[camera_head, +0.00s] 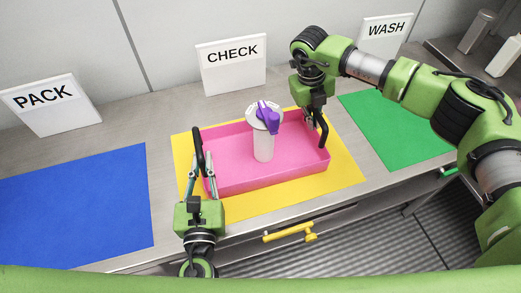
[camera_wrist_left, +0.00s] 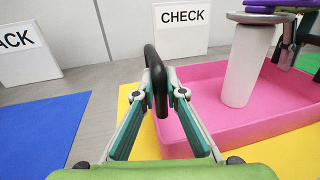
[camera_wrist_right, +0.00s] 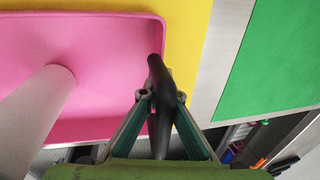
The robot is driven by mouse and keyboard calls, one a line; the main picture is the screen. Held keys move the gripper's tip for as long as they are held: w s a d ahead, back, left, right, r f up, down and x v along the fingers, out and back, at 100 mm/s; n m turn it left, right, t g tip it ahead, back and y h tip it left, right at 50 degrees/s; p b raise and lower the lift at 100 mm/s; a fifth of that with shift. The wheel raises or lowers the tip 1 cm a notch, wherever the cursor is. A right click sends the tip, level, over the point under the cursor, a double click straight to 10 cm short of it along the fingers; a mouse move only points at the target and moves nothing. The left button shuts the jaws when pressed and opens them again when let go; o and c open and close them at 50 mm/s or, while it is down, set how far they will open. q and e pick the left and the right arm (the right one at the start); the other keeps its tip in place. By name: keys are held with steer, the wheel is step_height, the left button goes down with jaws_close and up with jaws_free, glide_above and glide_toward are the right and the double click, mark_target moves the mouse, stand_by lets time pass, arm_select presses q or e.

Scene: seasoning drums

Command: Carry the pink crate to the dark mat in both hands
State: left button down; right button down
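The pink crate (camera_head: 270,178) is over the yellow mat (camera_head: 345,176) in the middle of the counter, seemingly resting on it. It has a black handle at each end. My left gripper (camera_head: 198,172) is closed around the left handle, which also shows between its fingers in the left wrist view (camera_wrist_left: 157,88). My right gripper (camera_wrist_right: 162,97) is closed around the right handle (camera_head: 323,132). No black mat is in view; the blue mat (camera_head: 80,205) on the left is the darkest and is bare.
A white cylinder (camera_head: 264,147) with a grey disc top and a purple piece (camera_head: 268,117) stands in the crate. A bare green mat (camera_head: 395,130) is on the right. PACK (camera_head: 50,105), CHECK (camera_head: 232,64) and WASH (camera_head: 384,35) signs stand behind the mats. A yellow handle (camera_head: 290,233) is below the counter's front edge.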

mark_target(201, 156)
arm_select(q)
steer(key=shift+r, duration=0.3)
arm_select(e)
steer(key=shift+w+r, duration=0.1)
steer(key=shift+r, duration=0.05)
